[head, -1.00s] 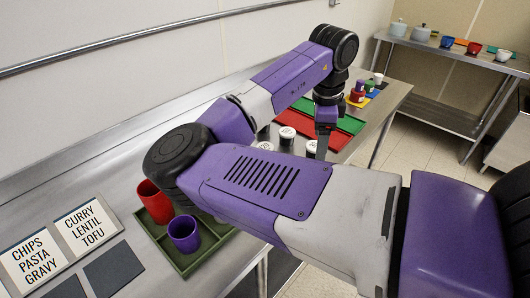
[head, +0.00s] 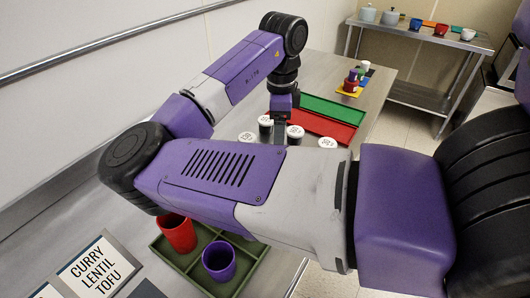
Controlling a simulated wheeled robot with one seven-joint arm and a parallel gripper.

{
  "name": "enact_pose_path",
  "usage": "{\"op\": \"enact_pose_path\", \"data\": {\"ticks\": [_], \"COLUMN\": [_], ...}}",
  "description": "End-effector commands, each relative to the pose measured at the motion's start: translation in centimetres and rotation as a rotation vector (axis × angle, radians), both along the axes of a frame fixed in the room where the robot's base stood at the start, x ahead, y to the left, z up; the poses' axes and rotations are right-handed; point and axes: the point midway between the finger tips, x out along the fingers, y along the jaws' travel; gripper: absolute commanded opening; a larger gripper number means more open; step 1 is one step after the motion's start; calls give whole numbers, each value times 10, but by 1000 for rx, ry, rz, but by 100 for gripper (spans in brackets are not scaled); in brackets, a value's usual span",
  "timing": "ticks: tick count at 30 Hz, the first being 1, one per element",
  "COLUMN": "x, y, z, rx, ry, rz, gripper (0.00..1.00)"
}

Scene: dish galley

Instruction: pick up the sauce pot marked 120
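Several sauce pots with white lids stand in a row on the steel counter (head: 335,75). From left to right, one pot (head: 247,137) is partly behind my arm, one dark pot (head: 265,121) is beside my gripper, one (head: 295,132) is just right of it, and one (head: 327,143) is farther right. The lid markings are too small to read, so I cannot tell which is 120. My gripper (head: 280,138) points down among the pots. Its fingertips are partly hidden by my arm, and I cannot tell whether it is open or touching a pot.
A red tray (head: 320,124) and a green tray (head: 330,110) lie behind the pots. A divided olive tray (head: 190,262) holds a red cup (head: 177,232) and a purple cup (head: 219,260). A CURRY LENTIL TOFU card (head: 100,268) lies at front left. A side table (head: 400,42) stands at the back.

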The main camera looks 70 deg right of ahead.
Motion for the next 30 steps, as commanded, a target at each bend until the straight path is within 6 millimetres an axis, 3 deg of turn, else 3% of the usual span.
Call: {"op": "enact_pose_path", "data": {"ticks": [18,27,28,30], "x": [1,1,1,1], "y": [-6,-6,-6,-6], "z": [-70,-76,-76,-76], "rx": [1,0,0,0], "ry": [1,0,0,0], "rz": [1,0,0,0], "gripper": [75,75,74,60]}}
